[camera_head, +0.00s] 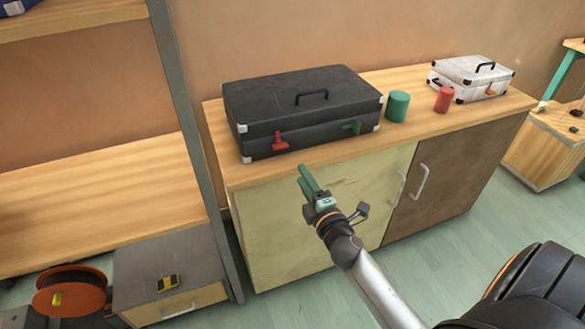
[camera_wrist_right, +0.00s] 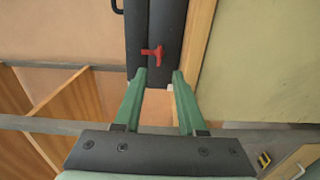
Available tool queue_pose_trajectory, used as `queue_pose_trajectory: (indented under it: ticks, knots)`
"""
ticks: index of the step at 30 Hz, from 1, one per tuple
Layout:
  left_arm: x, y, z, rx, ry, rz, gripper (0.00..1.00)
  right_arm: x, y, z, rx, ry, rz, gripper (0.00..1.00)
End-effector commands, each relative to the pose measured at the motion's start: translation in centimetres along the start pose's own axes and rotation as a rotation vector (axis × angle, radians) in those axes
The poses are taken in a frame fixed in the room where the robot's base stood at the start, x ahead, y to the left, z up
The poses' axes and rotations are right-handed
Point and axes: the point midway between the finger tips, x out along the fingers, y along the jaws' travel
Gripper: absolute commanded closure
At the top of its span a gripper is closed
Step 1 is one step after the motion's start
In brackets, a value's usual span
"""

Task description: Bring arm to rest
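My right gripper (camera_head: 308,180) is in front of the cabinet, its green fingers pointing up toward the countertop edge. In the right wrist view its fingers (camera_wrist_right: 158,78) stand apart with nothing between them, so it is open and empty. The large black case (camera_head: 300,100) lies closed on the countertop beyond the gripper, with a red latch (camera_head: 280,142) and a green latch (camera_head: 352,127) on its front. The red latch also shows in the right wrist view (camera_wrist_right: 152,52), beyond the fingertips and apart from them. My left gripper is not in view.
The wooden cabinet (camera_head: 330,215) stands close to the gripper. A green cylinder (camera_head: 397,106), a red cylinder (camera_head: 444,100) and a white case (camera_head: 470,78) stand on its top. A shelf post (camera_head: 190,120) rises at left. The floor (camera_head: 440,245) at right is clear.

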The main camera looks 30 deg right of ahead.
Motion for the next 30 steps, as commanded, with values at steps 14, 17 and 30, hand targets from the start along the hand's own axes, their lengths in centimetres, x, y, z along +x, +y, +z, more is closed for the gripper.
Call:
queue_pose_trajectory:
  ticks: [14,17,30]
  knots:
    - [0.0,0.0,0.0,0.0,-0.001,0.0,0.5,-4.7,-5.7,-3.1,0.38,0.01,-0.201,0.6]
    - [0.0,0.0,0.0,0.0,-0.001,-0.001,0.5,-9.3,-10.0,-6.0,0.683,-0.015,-0.395,0.6]
    - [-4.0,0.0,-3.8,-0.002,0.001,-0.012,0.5,-23.8,-12.0,-14.1,1.351,-0.223,-0.929,0.6]
